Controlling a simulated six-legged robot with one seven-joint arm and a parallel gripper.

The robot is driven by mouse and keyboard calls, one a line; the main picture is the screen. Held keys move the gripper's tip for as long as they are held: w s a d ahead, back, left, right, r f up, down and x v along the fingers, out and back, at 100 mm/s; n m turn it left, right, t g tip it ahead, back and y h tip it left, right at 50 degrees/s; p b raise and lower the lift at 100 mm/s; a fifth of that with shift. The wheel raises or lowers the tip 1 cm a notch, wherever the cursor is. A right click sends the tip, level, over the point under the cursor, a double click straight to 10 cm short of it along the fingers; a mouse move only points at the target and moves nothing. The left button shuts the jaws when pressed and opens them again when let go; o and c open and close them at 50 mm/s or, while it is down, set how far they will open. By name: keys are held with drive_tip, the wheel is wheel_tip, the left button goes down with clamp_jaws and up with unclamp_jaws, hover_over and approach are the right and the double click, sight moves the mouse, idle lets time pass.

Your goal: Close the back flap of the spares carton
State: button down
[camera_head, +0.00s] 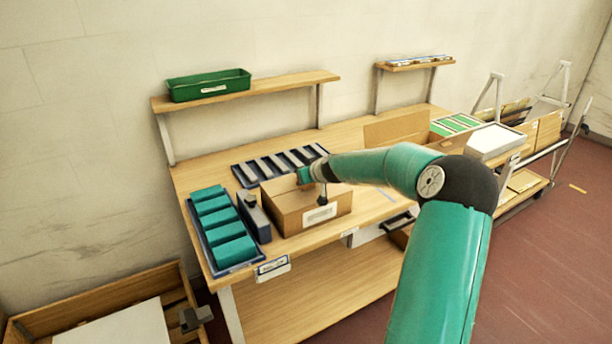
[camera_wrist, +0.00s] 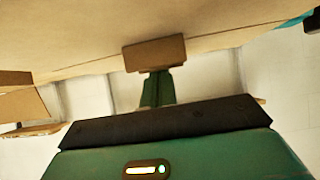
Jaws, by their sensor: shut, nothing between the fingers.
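The spares carton (camera_head: 288,222), a brown cardboard box with a white label on its front, stands on the workbench. My gripper (camera_head: 302,177) is over the carton's back part, and my wrist covers some of its top. I cannot tell from the head view how far the back flap is folded. In the wrist view, a broad cardboard surface (camera_wrist: 70,30) fills the top of the picture. My gripper's brown-tipped end (camera_wrist: 155,54) is shut and empty, right at that surface; whether it touches cannot be told.
A tray of teal blocks (camera_head: 222,236) and a blue-grey holder (camera_head: 254,217) stand left of the carton. A slotted dark tray (camera_head: 279,166) lies behind it. A larger open carton (camera_head: 396,129) and a white box (camera_head: 494,141) are to the right. A shelf with a green bin (camera_head: 208,85) hangs above.

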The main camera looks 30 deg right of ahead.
drive_tip(key=shift+s+f, duration=0.6)
drive_tip(key=shift+f, duration=0.15)
drive_tip(key=w+r+v, duration=0.1)
drive_tip(key=v, duration=1.2)
drive_tip(key=shift+s+r, duration=0.15)
drive_tip(key=shift+r, duration=0.35)
drive_tip(key=s+a+f+n+g, duration=0.1)
drive_tip(key=s+a+g, duration=0.15)
drive_tip(key=a, duration=0.75)
drive_tip(key=s+a+f+n+g, duration=0.15)
drive_tip(key=s+a, duration=0.25)
drive_tip(key=a, duration=0.6)
drive_tip(key=s+a+r, duration=0.2)
drive_tip(key=s+a, duration=0.1)
drive_tip(key=s, duration=0.4)
drive_tip(key=s+a+r+m+g, duration=0.1)
drive_tip(key=s+a, duration=0.3)
drive_tip(key=s, duration=0.4)
drive_tip(key=s+a+r+m, duration=0.1)
drive_tip(key=s+a+r, duration=0.2)
drive_tip(key=s, duration=0.4)
drive_tip(key=shift+s+a+g+y, duration=0.15)
drive_tip(key=shift+a+g+y, duration=0.2)
drive_tip(key=shift+a, duration=0.3)
